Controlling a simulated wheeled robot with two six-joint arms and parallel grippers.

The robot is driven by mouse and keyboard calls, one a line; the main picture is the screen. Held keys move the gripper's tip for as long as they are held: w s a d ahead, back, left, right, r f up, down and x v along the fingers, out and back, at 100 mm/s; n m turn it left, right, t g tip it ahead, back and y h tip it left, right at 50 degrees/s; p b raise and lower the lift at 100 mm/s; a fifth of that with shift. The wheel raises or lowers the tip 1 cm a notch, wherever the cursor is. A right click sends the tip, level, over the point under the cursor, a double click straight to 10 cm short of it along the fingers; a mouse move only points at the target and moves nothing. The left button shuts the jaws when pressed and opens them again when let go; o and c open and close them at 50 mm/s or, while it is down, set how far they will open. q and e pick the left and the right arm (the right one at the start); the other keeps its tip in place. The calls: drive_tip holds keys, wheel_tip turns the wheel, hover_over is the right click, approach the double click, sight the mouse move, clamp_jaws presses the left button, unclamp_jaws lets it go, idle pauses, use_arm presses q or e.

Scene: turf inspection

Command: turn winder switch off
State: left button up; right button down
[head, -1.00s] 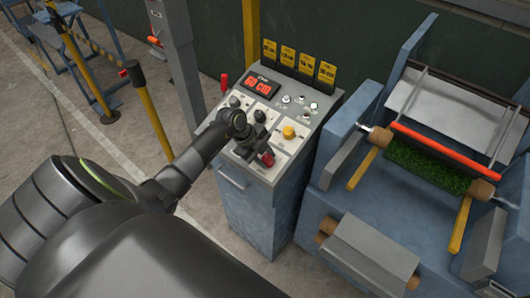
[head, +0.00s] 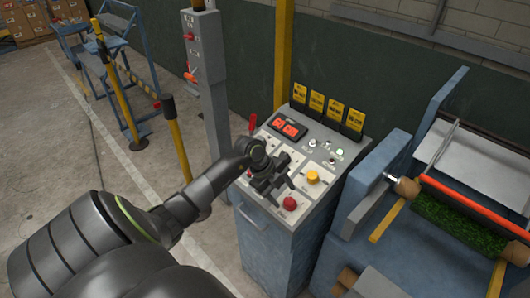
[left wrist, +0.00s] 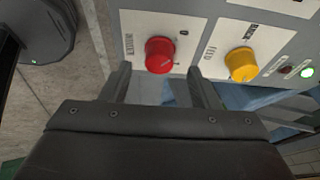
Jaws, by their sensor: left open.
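The red winder knob (left wrist: 159,54) sits on the light control panel in the left wrist view, with a label beside it that seems to read WINDER. It also shows in the head view (head: 290,203) near the panel's front edge. My left gripper (left wrist: 160,82) is open, with one finger on each side below the red knob in the picture. The knob lies ahead of the gap; I cannot tell whether the fingers touch it. In the head view my left gripper (head: 279,186) is over the panel and hides part of it. My right gripper is not in view.
A yellow knob (left wrist: 241,64) is close to the right finger. The panel top also has a red display (head: 289,129), a lit green button (head: 339,153) and yellow tags (head: 335,109). A blue machine with a green turf roll (head: 458,225) stands at right. A grey post (head: 208,80) stands behind.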

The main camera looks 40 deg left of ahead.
use_arm(q)
drive_tip(key=b+v, duration=0.3)
drive_tip(key=v, duration=1)
drive_tip(key=shift+r, duration=0.1)
